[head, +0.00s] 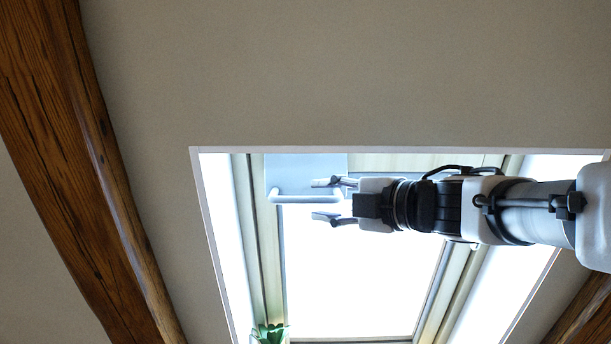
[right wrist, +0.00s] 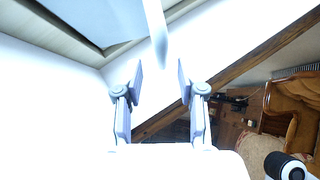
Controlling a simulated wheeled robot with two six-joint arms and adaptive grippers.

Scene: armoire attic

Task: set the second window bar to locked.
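A pale window bar (head: 300,197) stands out from a light blue-grey plate (head: 300,172) at the top of the skylight. It is the only bar in view, and I cannot tell from these frames whether it is the second one. My right gripper (head: 325,200) reaches in from the right, its two fingers apart, one above and one below the bar's line. In the right wrist view the bar (right wrist: 155,25) comes down from the top between the open fingertips (right wrist: 160,72), with gaps at both sides. The bar's right end is partly hidden by the gripper. My left gripper is not in view.
The bright skylight (head: 360,275) has a pale frame set deep in the sloped ceiling (head: 350,80). A wooden beam (head: 85,170) runs down the left. A green plant (head: 268,334) shows at the bottom edge. A brown armchair (right wrist: 290,105) is far below.

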